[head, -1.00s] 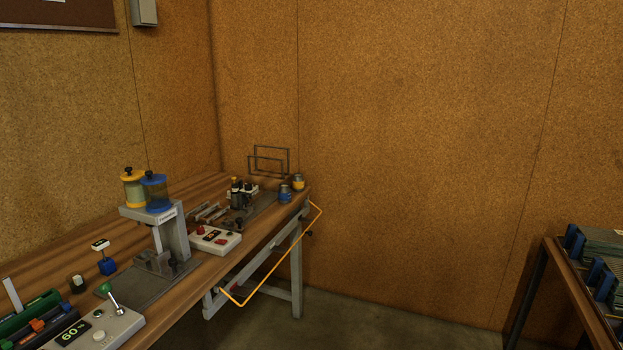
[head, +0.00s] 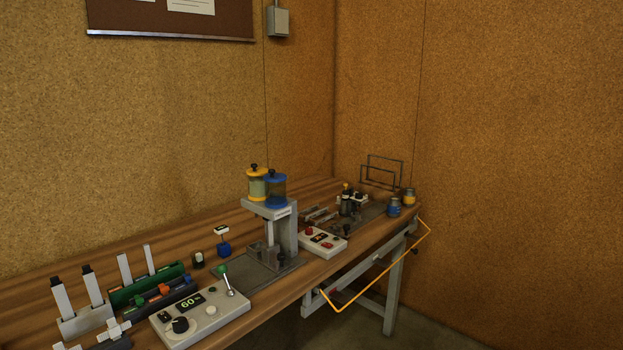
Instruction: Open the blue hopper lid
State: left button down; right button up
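The blue hopper (head: 276,191) is a clear cylinder with a blue lid (head: 276,176) and a dark knob on top. Its lid sits on it and looks shut. It stands on the grey dispenser stand (head: 283,235) on the wooden bench, beside and slightly in front of the yellow-lidded hopper (head: 257,184). Neither of my grippers shows in the head view.
A control box (head: 200,315) reading 60 % with a green-knobbed lever stands at the bench front. A red-buttoned box (head: 322,242) is right of the stand. Blue (head: 394,206) and yellow (head: 409,196) jars stand at the far end. A yellow rail (head: 385,275) juts from the bench front.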

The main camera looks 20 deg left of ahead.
aim_at(273, 177)
jog(key=i+l+u, duration=0.1)
jog(key=i, duration=0.55)
jog(key=i+l+u, duration=0.1)
jog(key=i, duration=0.55)
